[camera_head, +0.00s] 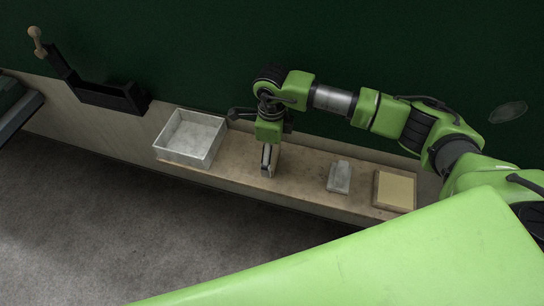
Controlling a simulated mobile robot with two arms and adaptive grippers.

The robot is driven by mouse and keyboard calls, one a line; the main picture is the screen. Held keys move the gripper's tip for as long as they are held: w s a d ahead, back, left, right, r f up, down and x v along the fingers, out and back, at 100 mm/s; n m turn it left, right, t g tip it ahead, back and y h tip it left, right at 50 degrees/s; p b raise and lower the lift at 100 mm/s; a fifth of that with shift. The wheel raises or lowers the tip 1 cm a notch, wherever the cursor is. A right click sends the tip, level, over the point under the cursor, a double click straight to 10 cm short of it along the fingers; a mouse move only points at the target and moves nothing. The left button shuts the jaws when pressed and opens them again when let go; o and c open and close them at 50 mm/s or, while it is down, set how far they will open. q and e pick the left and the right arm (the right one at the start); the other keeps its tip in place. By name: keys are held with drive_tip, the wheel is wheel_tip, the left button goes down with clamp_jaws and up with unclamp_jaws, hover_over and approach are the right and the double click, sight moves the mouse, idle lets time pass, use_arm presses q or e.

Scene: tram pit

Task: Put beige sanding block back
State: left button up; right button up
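A flat beige block (396,189), apparently the sanding block, lies in a brown wooden-coloured frame at the right end of the shelf. My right arm comes in from the right. Its gripper (267,165) points down over the middle of the shelf, well to the left of the beige block. A narrow grey and tan shape shows at the fingertips; I cannot tell whether it is a held thing or the fingers themselves. The gap between the fingers is hidden. My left gripper is not in view.
The narrow brown shelf (306,180) runs along a dark green wall. A white open box (191,138) stands at its left end, and a grey block (340,176) lies left of the beige block. A black holder (112,97) is at upper left.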

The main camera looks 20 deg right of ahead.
wheel_tip(320, 180, up, 11)
drive_tip(key=b, duration=0.3)
drive_tip(key=shift+w+r, duration=0.2)
drive_tip(key=shift+w, duration=0.15)
drive_tip(key=shift+a, duration=0.1)
